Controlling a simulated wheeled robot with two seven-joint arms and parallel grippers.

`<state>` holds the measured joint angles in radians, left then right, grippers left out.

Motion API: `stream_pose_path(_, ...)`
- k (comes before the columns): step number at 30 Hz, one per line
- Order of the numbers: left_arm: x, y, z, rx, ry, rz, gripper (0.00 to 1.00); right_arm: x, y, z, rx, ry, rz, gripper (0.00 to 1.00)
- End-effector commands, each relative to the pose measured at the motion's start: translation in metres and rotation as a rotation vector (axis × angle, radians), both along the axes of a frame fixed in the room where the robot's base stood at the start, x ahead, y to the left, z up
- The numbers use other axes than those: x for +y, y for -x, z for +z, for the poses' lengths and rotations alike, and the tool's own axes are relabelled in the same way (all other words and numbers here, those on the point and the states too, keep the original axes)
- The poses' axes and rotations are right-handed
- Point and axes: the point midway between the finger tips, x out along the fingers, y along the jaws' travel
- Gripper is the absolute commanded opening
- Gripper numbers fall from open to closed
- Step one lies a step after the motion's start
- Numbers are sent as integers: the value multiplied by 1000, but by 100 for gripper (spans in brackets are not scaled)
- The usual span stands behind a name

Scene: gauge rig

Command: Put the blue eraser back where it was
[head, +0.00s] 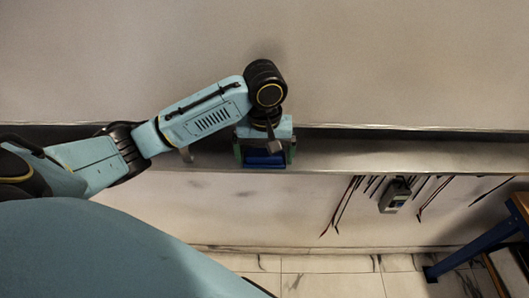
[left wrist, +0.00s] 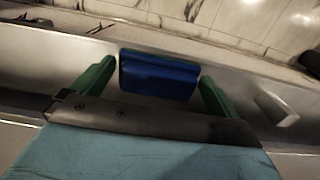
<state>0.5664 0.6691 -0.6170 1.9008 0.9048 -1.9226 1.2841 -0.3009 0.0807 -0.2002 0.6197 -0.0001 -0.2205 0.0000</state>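The blue eraser (head: 265,162) is a dark blue block over the front part of a long metal ledge (head: 390,155) along the wall. My left gripper (head: 265,156) has its two green fingers at the eraser's two ends and appears shut on it. In the left wrist view the eraser (left wrist: 158,75) spans the space between the green fingertips (left wrist: 158,74). I cannot tell whether its underside touches the ledge. My right gripper is not in view.
A dark gauge or meter (head: 395,195) hangs below the ledge at right, among several thin dark and red leads or probes. A small pale block (left wrist: 277,109) lies right of the gripper in the wrist view. A blue-legged table (head: 470,250) stands at lower right.

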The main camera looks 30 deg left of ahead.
Motion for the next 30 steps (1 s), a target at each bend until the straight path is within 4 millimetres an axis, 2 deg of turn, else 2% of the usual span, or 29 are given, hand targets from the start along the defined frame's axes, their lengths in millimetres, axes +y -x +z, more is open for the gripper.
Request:
stream_pose_path(7,0,0,1,-1,1,1,100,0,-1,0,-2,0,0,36)
stream_pose_path(11,0,-1,13,-4,1,1,100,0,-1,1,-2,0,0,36)
stream_pose_path(14,0,-1,31,-5,1,1,100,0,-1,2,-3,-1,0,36)
stream_pose_path(22,1,-2,92,-6,-4,1,100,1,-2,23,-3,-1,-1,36)
stream_pose_path(27,0,-1,113,-3,-1,0,100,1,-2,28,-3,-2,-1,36)
stream_pose_path(30,0,-1,119,-2,-1,0,100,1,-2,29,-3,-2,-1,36)
